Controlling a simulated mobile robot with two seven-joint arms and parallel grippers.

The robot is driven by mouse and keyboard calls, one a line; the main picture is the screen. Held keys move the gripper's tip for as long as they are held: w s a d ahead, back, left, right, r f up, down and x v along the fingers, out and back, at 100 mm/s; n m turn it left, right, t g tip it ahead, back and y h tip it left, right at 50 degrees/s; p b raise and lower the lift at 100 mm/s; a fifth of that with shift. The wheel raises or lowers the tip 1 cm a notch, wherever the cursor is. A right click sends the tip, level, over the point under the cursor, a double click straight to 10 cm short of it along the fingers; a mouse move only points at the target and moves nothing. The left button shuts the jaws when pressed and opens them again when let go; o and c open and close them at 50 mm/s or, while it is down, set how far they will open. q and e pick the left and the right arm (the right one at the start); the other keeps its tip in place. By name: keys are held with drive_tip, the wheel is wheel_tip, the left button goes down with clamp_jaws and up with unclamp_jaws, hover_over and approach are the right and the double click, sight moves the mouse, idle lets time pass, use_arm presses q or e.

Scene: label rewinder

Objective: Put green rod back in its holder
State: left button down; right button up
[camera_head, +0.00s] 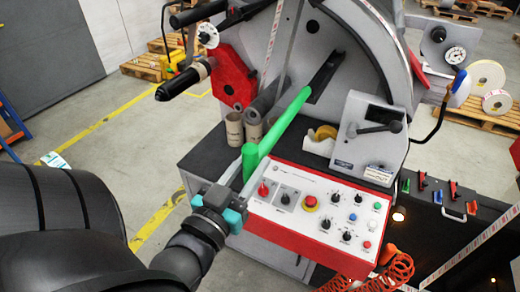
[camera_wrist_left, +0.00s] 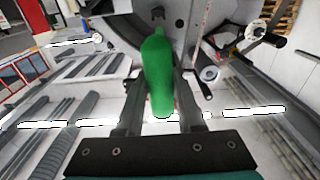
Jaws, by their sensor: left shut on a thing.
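The long green rod (camera_head: 287,118) slants up and to the right across the front of the machine in the head view. Its far end is near a dark slot with a grey bar (camera_head: 325,72) on the machine face; I cannot tell whether they touch. My left gripper (camera_head: 248,165) is shut on the near end of the green rod, above the back edge of the control panel. In the left wrist view, the green rod (camera_wrist_left: 158,70) stands between the fingers of my left gripper (camera_wrist_left: 160,110) and points away toward the machine. My right gripper is not in view.
The control panel (camera_head: 318,212) with knobs and buttons lies just below the gripper. Cardboard cores (camera_head: 234,129) and a tape roll (camera_head: 326,132) stand on the dark cabinet. A grey box with a lever (camera_head: 370,135) is to the right.

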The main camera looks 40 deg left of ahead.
sight(277, 128)
use_arm(q)
drive_tip(key=shift+w+a+b, duration=0.1)
drive_tip(key=shift+w+b, duration=0.35)
drive_tip(key=shift+w, duration=0.2)
drive_tip(key=shift+w+a+b, duration=0.2)
drive_tip(key=shift+w+b, duration=0.15)
drive_tip(key=shift+w, duration=0.3)
drive_tip(key=shift+x, duration=1.4)
drive_tip(key=shift+f+b+x, duration=0.15)
drive_tip(key=shift+b+x, duration=0.15)
drive_tip(key=shift+x, duration=1.2)
drive_tip(key=shift+f+b+x, duration=0.1)
drive_tip(key=shift+b+x, duration=0.15)
drive_tip(key=shift+x, duration=1.2)
drive_tip(key=shift+f+b+x, duration=0.1)
drive_tip(key=shift+b+x, duration=0.35)
drive_tip(key=shift+x, duration=1.1)
drive_tip(key=shift+f+b+x, duration=0.15)
drive_tip(key=shift+b+x, duration=0.25)
drive_tip(key=shift+x, duration=1.1)
drive_tip(key=shift+b+x, duration=1.05)
drive_tip(key=shift+x, duration=1.55)
drive_tip(key=shift+f, duration=0.15)
drive_tip(key=shift+w, duration=0.15)
